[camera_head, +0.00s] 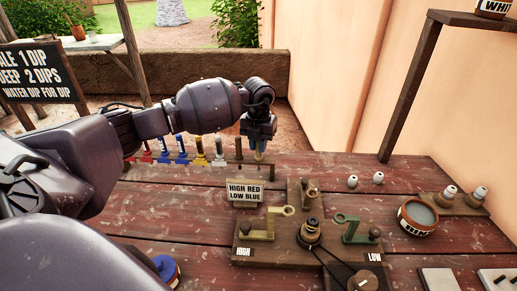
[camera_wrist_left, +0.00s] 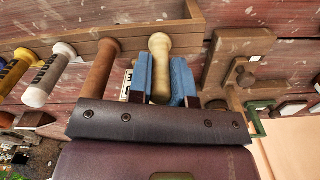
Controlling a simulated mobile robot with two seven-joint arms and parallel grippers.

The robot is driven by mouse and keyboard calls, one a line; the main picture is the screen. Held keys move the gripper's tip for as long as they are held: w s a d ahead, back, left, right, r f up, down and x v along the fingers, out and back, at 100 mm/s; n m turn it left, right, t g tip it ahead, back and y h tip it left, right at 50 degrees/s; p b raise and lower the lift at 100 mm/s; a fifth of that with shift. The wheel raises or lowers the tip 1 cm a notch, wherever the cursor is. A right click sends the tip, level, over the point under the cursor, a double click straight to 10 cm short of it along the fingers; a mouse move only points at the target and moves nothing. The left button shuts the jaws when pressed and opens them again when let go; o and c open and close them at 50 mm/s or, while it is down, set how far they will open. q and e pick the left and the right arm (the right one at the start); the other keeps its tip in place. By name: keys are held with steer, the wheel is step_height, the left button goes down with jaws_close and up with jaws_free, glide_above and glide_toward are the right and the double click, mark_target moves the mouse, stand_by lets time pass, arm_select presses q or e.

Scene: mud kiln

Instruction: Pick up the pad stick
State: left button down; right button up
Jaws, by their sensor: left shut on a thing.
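My left gripper (camera_head: 259,141) is over the far edge of the plank table, at the right end of the row of sticks. In the left wrist view its two blue finger pads (camera_wrist_left: 161,82) are shut on a pale wooden stick with a rounded knob (camera_wrist_left: 160,44), which I take to be the pad stick. Its pale end also shows just under the gripper in the head view (camera_head: 260,154). Its lower part is hidden by the gripper. The stick still stands at the wooden rack (camera_wrist_left: 115,30); I cannot tell whether it is lifted. My right gripper is not in view.
Close beside the held stick is a brown stick (camera_wrist_left: 101,68), then white (camera_wrist_left: 49,75) and yellow ones. A "HIGH RED LOW BLUE" sign (camera_head: 244,192) and a lever board (camera_head: 270,256) stand nearer. A round bowl (camera_head: 418,217) is at the right. The wall rises behind.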

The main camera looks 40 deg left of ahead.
arm_select(q)
step_height(320, 180, up, 20)
steer(key=p, duration=0.1)
stand_by(0.4)
stand_by(0.6)
